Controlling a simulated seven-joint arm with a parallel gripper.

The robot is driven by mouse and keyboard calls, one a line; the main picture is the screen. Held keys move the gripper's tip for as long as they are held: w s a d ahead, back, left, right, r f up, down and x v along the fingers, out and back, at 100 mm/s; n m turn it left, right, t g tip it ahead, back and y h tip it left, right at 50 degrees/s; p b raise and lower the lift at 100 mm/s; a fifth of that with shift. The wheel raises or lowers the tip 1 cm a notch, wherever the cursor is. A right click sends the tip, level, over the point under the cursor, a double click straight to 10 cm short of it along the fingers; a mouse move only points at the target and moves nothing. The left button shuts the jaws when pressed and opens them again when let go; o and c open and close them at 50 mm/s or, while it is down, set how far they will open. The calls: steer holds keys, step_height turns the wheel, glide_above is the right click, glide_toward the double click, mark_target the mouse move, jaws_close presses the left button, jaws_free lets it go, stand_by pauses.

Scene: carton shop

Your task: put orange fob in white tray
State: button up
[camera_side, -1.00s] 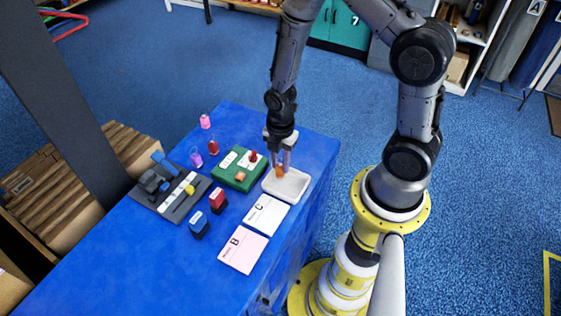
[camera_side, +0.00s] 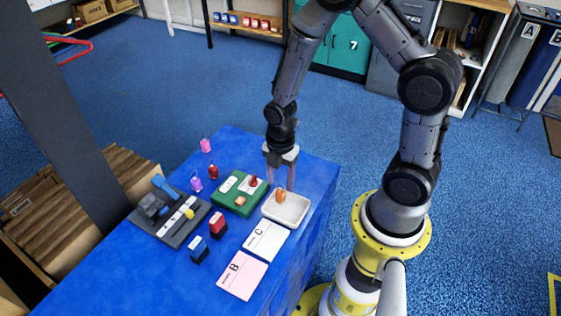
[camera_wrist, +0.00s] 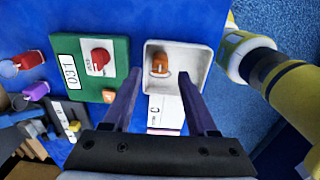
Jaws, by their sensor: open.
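The orange fob (camera_side: 281,196) lies inside the white tray (camera_side: 299,217), toward its upper left part. In the wrist view the orange fob (camera_wrist: 160,64) rests on the floor of the white tray (camera_wrist: 200,50), close to its left wall. My gripper (camera_side: 280,182) is open and empty, above the far side of the tray. In the wrist view my gripper (camera_wrist: 160,82) shows its two fingers spread apart, and nothing is between them. The fob is apart from both fingers.
Left of the tray is a green panel (camera_side: 227,203) with a red knob and orange button. A grey panel (camera_side: 150,224), red and blue stamps, pink, purple and red fobs, a white card (camera_side: 266,241) and a pink card (camera_side: 242,275) lie around. The front left table is clear.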

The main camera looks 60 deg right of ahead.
step_height(320, 180, up, 9)
step_height(320, 180, up, 13)
steer(key=m+t, duration=0.3)
steer(key=m, duration=0.6)
glide_above(280, 191)
steer(key=s+a, duration=0.2)
steer(key=s, duration=0.3)
steer(key=s+a+r+m+t, duration=0.1)
steer(key=s+r+m+t, duration=0.1)
steer(key=s+r+m, duration=0.3)
steer(key=s+m, duration=0.2)
steer(key=m, duration=0.2)
steer(key=shift+s+t, duration=0.3)
steer(key=shift+s, duration=0.1)
